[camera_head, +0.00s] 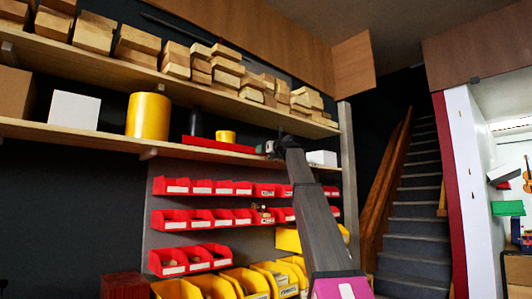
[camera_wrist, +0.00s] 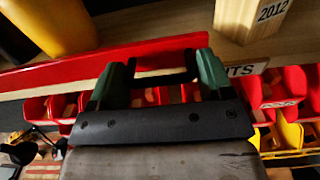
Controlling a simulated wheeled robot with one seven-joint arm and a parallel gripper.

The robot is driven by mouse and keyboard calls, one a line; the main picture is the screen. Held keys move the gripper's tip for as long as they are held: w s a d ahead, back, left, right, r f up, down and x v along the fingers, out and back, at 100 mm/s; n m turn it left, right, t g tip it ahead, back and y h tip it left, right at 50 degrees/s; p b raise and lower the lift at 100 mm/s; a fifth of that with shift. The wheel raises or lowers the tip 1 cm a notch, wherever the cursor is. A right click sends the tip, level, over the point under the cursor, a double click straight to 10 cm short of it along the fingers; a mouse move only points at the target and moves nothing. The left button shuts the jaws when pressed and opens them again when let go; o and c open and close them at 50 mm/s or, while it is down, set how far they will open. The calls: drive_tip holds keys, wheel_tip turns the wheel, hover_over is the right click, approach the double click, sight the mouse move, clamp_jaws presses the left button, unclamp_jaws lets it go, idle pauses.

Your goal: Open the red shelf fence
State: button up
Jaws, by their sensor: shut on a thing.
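The red shelf fence (camera_head: 218,145) is a long thin bar along the front edge of the upper-middle shelf, in front of the containers. In the wrist view the red fence (camera_wrist: 50,70) runs from the left edge to my fingers. My gripper (camera_head: 270,148) is at the right end of the fence in the head view. In the wrist view my gripper (camera_wrist: 160,72), with dark green fingertips, is shut on the fence near its right end. The fingers and a dark bar between them hide part of the contact.
A yellow cylinder (camera_head: 148,116), a smaller yellow one (camera_head: 225,137) and a dark bottle (camera_head: 195,122) stand on the shelf. A white box (camera_head: 322,158) is right of my gripper. Red bins (camera_head: 205,188) hang below, with yellow bins (camera_head: 245,282) lower. Stairs (camera_head: 415,190) rise at right.

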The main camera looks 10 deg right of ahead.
drive_tip(key=o, duration=1)
drive_tip(key=shift+o, duration=0.2)
drive_tip(key=v, duration=1.1)
